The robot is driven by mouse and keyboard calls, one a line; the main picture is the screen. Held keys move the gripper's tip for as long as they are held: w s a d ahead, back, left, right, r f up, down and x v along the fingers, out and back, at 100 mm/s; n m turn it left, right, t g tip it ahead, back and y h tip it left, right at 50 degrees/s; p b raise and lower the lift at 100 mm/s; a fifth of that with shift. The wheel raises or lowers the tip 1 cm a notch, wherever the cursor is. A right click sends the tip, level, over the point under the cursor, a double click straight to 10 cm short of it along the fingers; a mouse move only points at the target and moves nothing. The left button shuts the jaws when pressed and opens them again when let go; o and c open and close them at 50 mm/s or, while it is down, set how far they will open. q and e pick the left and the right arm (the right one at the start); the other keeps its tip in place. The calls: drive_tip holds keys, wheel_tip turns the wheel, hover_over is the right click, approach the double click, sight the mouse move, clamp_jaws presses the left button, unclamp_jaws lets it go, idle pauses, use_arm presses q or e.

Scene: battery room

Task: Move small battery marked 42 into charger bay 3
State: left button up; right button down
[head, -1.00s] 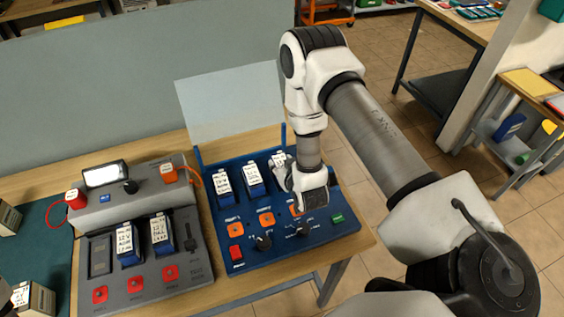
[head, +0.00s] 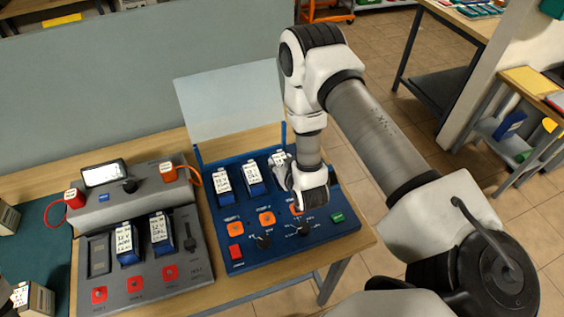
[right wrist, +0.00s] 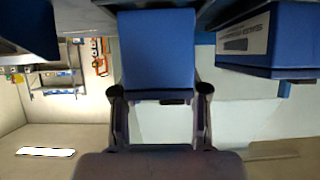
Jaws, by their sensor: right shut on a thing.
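My right gripper (head: 308,196) is over the right part of the blue charger panel (head: 236,256). In the right wrist view its fingers (right wrist: 159,100) are shut on a blue battery (right wrist: 157,48). That battery shows in the head view as a white-labelled top (head: 277,158), mostly hidden by the gripper. It is in line with two upright batteries, one at the left (head: 222,181) and one in the middle (head: 253,174). I cannot read the marking on the held battery or tell whether it is fully seated. My left gripper is not clearly visible.
A grey unit (head: 190,277) on the left holds two batteries, at its middle (head: 125,240) and right (head: 161,230); its left slot (head: 99,254) looks empty. A clear upright panel (head: 230,105) stands behind the blue charger. In the right wrist view a labelled blue battery (right wrist: 270,42) is close beside the held one.

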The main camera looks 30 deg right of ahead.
drive_tip(key=shift+f+b, duration=0.5)
idle(0.4)
drive_tip(key=c, duration=0.9)
unclamp_jaws()
drive_tip(key=shift+o, duration=0.2)
drive_tip(key=shift+s, duration=0.1)
drive_tip(key=shift+p+v, duration=1.25)
drive_tip(key=shift+v, duration=1.5)
drive_tip(key=p+v, duration=0.1)
drive_tip(key=v, duration=0.4)
drive_tip(key=shift+s+a+p, duration=0.1)
drive_tip(key=shift+s+p, duration=0.1)
drive_tip(key=shift+p, duration=0.15)
